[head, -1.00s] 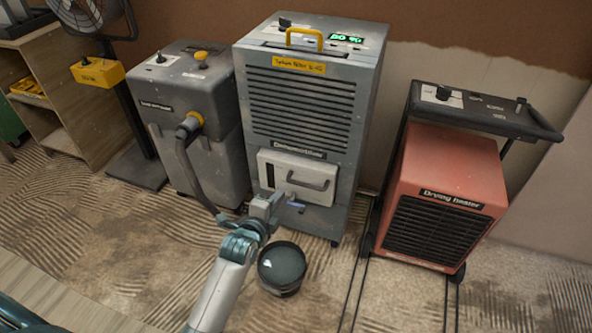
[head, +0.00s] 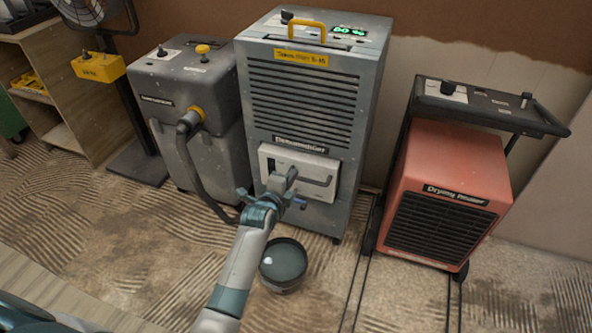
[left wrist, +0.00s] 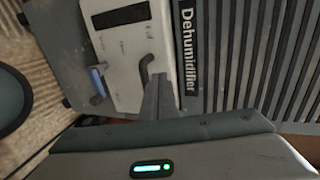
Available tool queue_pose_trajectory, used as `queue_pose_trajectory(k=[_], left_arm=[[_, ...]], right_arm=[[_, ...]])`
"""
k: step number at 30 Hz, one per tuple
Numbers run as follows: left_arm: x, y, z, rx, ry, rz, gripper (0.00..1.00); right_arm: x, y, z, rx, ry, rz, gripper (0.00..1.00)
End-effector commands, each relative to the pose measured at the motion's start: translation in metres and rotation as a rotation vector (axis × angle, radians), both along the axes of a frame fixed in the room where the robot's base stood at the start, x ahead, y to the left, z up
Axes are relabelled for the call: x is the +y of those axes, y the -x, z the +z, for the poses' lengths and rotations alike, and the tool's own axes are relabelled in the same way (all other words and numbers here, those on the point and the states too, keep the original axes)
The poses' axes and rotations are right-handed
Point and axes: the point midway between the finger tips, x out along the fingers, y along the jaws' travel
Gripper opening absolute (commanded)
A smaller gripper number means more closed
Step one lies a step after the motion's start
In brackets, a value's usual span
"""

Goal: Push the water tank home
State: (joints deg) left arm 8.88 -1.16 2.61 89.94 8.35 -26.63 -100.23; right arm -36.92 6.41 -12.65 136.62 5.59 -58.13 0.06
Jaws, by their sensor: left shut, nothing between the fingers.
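The water tank (head: 317,168) is the pale front panel with a dark handle, low in the grey dehumidifier (head: 304,100). Its pale front also shows in the left wrist view (left wrist: 119,50), beside the "Dehumidifier" label. I cannot tell exactly how far it stands out from the housing. My left gripper (head: 290,174) is shut and empty in front of the tank's left half, left of the handle, and hides part of it. In the left wrist view the closed fingers (left wrist: 157,92) point at the tank face near the handle; whether they touch is unclear.
A round dark bucket (head: 284,260) stands on the floor close to my left forearm. A grey machine with a hose (head: 192,125) is on the left. A red drying heater (head: 440,205) is on the right. A small blue part (head: 299,202) sits below the tank.

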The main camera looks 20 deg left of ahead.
Motion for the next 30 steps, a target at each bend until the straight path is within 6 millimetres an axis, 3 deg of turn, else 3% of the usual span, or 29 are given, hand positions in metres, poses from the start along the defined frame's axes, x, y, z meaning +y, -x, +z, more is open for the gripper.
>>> queue_pose_trajectory(k=[3,9,25,30], left_arm=[[0.0,-0.019,-0.001,-0.002,0.002,0.002,0.0],[-0.001,-0.037,-0.001,-0.001,0.001,0.001,0.0],[-0.001,-0.043,-0.001,0.0,-0.001,0.001,0.0],[-0.002,-0.057,-0.002,-0.001,0.0,-0.002,0.0]], right_arm=[[0.004,0.0,-0.001,-0.017,-0.017,0.002,0.31],[0.008,-0.004,0.003,-0.053,-0.029,0.007,0.31],[0.01,-0.007,0.006,-0.072,-0.034,0.009,0.31],[0.015,-0.018,0.014,-0.14,-0.052,0.001,0.31]])
